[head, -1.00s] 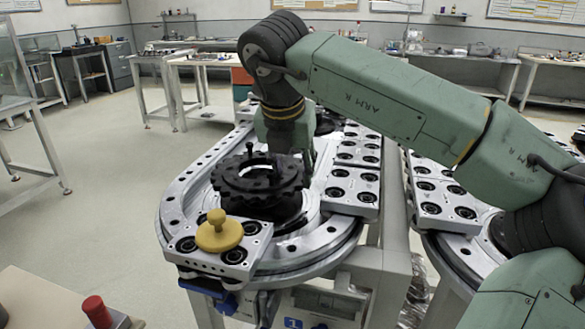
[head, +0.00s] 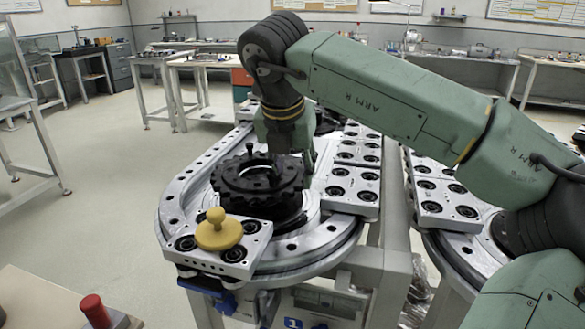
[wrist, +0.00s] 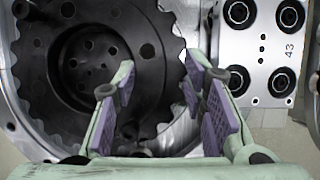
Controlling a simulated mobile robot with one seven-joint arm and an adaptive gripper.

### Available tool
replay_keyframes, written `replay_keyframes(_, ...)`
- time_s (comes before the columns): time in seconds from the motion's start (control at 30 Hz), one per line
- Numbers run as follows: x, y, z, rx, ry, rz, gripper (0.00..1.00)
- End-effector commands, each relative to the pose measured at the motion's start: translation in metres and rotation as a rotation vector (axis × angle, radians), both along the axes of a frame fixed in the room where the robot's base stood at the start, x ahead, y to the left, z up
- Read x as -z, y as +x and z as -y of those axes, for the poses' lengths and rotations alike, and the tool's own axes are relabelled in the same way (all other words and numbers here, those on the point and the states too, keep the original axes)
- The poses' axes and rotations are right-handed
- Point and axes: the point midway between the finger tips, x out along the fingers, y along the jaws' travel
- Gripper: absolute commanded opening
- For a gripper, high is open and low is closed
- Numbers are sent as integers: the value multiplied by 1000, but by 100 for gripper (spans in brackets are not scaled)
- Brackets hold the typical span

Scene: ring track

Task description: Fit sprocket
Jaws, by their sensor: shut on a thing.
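The sprocket (head: 232,184) is a black toothed ring, roughly level, over the dark hub on the rounded near end of the ring track (head: 178,210). In the head view I cannot tell whether it is fully seated. My gripper (wrist: 158,70) is shut on the right part of the sprocket's rim. In the wrist view, one finger lies over the sprocket (wrist: 35,65) and the other is outside its teeth. The hub's round face with bolt holes shows inside the ring. In the head view, my wrist hides the ring's far right side and the fingertips are mostly hidden.
A yellow knobbed disc (head: 218,236) sits on the carriage plate just in front of the sprocket. Plates with black-ringed holes (head: 352,181) line the track at right. A red-topped peg (head: 95,309) stands at the lower left. Open floor lies left of the track.

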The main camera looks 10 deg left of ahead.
Motion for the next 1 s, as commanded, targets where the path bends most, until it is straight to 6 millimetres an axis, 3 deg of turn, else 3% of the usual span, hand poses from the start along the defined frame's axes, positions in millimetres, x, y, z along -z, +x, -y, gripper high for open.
replay_keyframes(1.0, -5, 0, 0, 1, 3, 3, 0)
